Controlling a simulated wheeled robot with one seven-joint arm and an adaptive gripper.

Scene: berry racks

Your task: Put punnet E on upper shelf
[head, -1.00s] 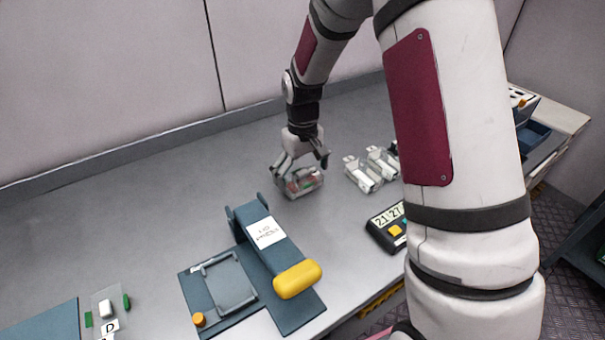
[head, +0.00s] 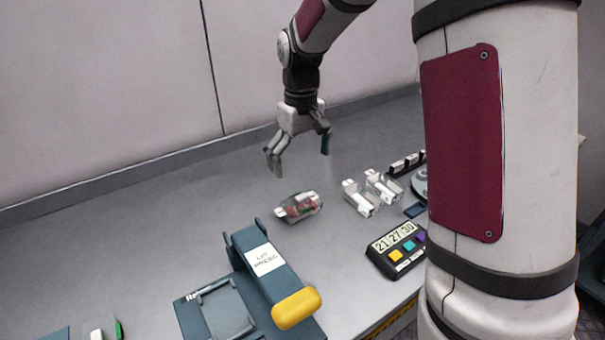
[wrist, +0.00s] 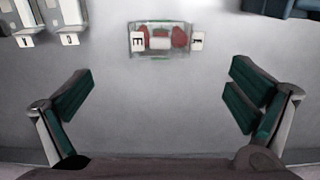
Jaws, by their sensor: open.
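Punnet E (head: 298,206) is a clear box with red berries, lying on the grey bench. In the wrist view punnet E (wrist: 160,39) shows an "E" label at its left and another label at its right, near the top of the picture. My gripper (head: 298,158) is open and empty, above the bench and apart from the punnet. In the wrist view its green-padded fingers (wrist: 158,98) are spread wide with only bare bench between them. The upper shelf cannot be made out in these views.
A lid press (head: 262,262) with a yellow handle (head: 296,308) stands in front of the punnet. Two clear punnets with white labels (head: 361,198) (head: 383,187) stand to its right. A timer (head: 396,250) lies nearer the front edge. The bench behind and left is clear.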

